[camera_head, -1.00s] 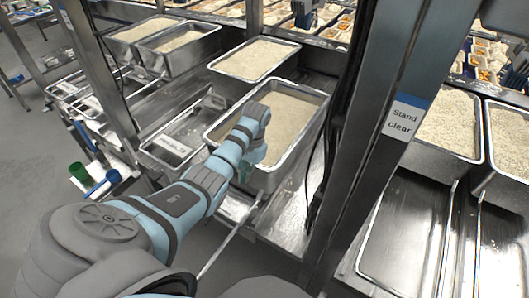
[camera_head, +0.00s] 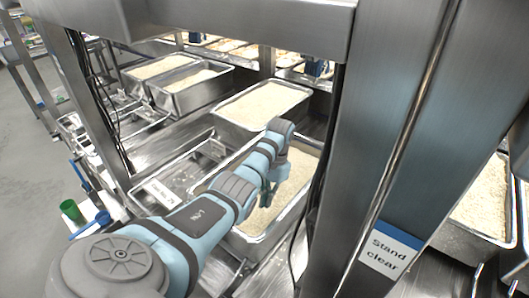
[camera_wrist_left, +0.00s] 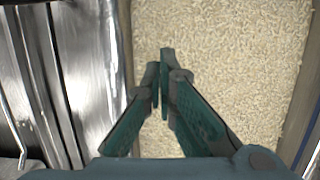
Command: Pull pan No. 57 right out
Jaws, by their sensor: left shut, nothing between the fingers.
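A metal pan of rice (camera_head: 297,190) stands in the rack under my left arm. No number is legible on it, so I cannot tell if it is No. 57. My left gripper (camera_head: 268,190) is over this pan, pointing down, with nothing held. In the left wrist view the shut fingers (camera_wrist_left: 160,66) are in front of the rice (camera_wrist_left: 230,60), near the pan's left wall. Whether the fingertips touch the rice is unclear. My arm hides part of the pan's left side. My right gripper is out of view.
Another rice pan (camera_head: 262,104) stands behind. An empty tray with a white label (camera_head: 158,192) is to the left. A steel post with a "Stand clear" sign (camera_head: 390,250) stands at the right. More rice pans (camera_head: 190,88) are at the back left.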

